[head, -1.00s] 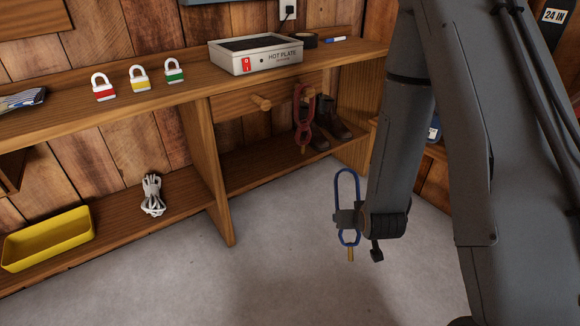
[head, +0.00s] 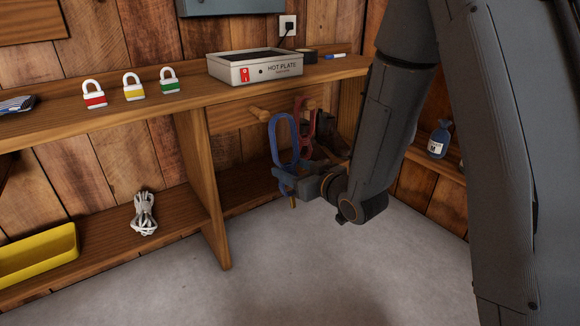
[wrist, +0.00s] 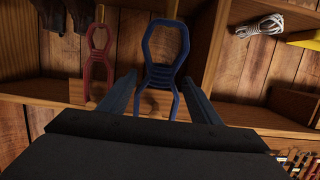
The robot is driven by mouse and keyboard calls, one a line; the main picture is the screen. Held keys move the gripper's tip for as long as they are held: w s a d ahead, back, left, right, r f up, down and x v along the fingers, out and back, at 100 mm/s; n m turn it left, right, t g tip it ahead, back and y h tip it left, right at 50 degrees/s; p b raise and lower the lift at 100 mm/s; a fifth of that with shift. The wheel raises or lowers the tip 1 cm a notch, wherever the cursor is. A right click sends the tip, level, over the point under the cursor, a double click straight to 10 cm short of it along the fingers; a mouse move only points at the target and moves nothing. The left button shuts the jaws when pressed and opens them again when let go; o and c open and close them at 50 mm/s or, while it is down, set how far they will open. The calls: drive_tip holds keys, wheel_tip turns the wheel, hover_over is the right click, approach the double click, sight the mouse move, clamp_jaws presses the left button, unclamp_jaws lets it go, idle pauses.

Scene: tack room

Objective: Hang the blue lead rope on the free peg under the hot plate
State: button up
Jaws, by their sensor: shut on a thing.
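The blue lead rope (head: 274,140) is in my gripper (head: 284,174), which is shut on its lower part; the loop stands upright above the jaws. In the wrist view, the rope (wrist: 184,46) rises between the two fingers (wrist: 160,88). The free peg (head: 260,113) is a bare wooden peg on the rail under the hot plate (head: 262,68). The rope is just right of it in the head view; the gap in depth is hard to judge. In the wrist view the peg (wrist: 148,104) shows between the rope's strands.
A red lead rope (head: 297,128) hangs on the peg to the right, close to the blue one. Dark boots (head: 328,138) stand behind on the lower shelf. A wooden upright (head: 203,185) stands to the left. Padlocks sit on the top shelf. The floor in front is clear.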

drive_tip(key=shift+w+a+r, duration=0.1)
drive_tip(key=shift+a+r, duration=0.2)
drive_tip(key=shift+r, duration=0.2)
drive_tip(key=shift+w+a+r, duration=0.1)
drive_tip(key=shift+w+a, duration=0.05)
drive_tip(key=b+x, duration=0.3)
drive_tip(key=x, duration=0.7)
drive_tip(key=shift+a+r+b, duration=0.15)
drive_tip(key=shift+r+b, duration=0.1)
drive_tip(key=shift+b, duration=0.1)
idle(0.3)
idle(0.6)
